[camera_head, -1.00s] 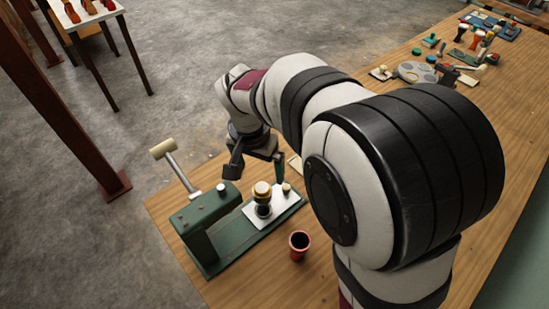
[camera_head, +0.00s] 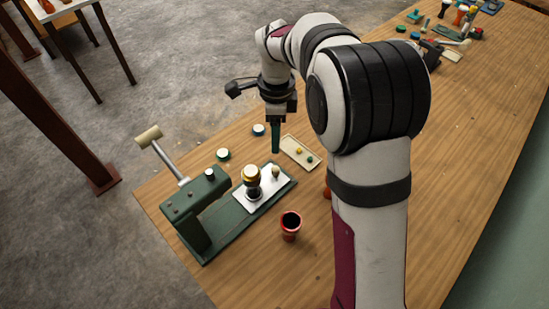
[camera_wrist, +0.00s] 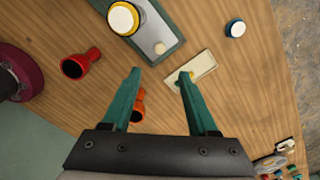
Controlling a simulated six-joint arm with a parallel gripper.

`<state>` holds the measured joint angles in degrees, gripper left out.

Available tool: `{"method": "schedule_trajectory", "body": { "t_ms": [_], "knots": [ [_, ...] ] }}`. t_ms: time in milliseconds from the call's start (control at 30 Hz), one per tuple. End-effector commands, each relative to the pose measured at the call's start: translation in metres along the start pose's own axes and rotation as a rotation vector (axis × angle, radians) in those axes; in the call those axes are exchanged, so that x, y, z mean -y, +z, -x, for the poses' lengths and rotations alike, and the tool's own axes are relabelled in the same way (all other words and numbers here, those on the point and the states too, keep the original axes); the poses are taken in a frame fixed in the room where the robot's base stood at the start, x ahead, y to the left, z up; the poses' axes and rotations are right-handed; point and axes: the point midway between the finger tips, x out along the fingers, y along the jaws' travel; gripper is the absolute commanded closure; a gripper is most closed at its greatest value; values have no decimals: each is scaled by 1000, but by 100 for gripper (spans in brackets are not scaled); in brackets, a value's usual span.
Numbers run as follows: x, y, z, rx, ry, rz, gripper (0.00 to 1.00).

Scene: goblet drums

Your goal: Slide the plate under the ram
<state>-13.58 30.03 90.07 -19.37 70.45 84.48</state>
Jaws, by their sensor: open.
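The pale plate (camera_head: 268,192) lies on the green base of the press, outward from the ram housing (camera_head: 200,192) and not beneath it. A cream-topped goblet drum (camera_head: 252,178) with a gold rim stands on the plate. A small tan knob (camera_head: 276,171) rises near the plate's outer end. My gripper (camera_head: 276,150) hangs just beyond that end; its green fingers are open and empty. In the wrist view, the knob (camera_wrist: 159,47) and plate (camera_wrist: 156,31) lie ahead of the fingertips (camera_wrist: 158,76), apart from them. The ram's lower end is hidden.
A red goblet (camera_head: 290,224) stands beside the press base. A shallow cream tray (camera_head: 299,150) with small colored pieces lies close to my gripper. Green (camera_head: 223,154) and blue (camera_head: 258,130) round pieces lie behind. The press lever (camera_head: 162,153) sticks up leftward.

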Motion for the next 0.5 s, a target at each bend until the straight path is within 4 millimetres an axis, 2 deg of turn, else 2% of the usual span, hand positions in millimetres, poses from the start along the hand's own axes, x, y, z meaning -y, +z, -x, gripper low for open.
{"method": "schedule_trajectory", "body": {
  "t_ms": [100,300,500],
  "knots": [
    [-1,0,-37,-1,6,3,41],
    [-1,0,-94,0,4,6,41],
    [-1,0,-125,1,1,7,41]
  ]
}}
